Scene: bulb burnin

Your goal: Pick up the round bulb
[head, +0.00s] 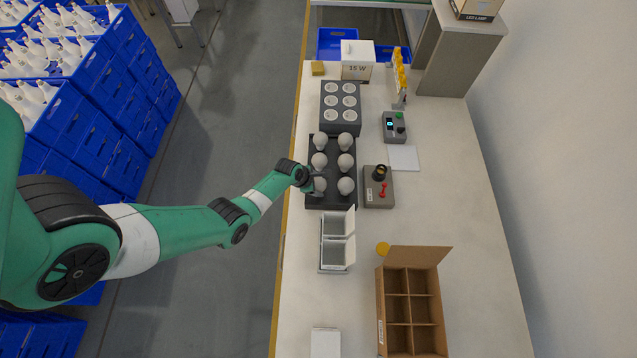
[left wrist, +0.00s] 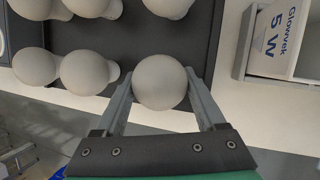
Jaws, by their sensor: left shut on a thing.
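Several round white bulbs stand on a dark tray (head: 333,203) on the bench. My left gripper (head: 314,184) is at the near-left bulb (head: 320,186) of the tray in the head view. In the left wrist view the two fingers of my left gripper (left wrist: 160,97) are shut on this round bulb (left wrist: 160,80), one on each side. The head view does not show clearly whether it is clear of the tray. Other bulbs (left wrist: 84,72) stand beside it. My right gripper is not in view.
A grey block with round holes (head: 340,130) is behind the tray. A grey tester with a black socket (head: 378,200) stands to the right. A lidded two-part bin (head: 334,270) and a divided cardboard box (head: 383,320) are nearer. Bare bench lies at right.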

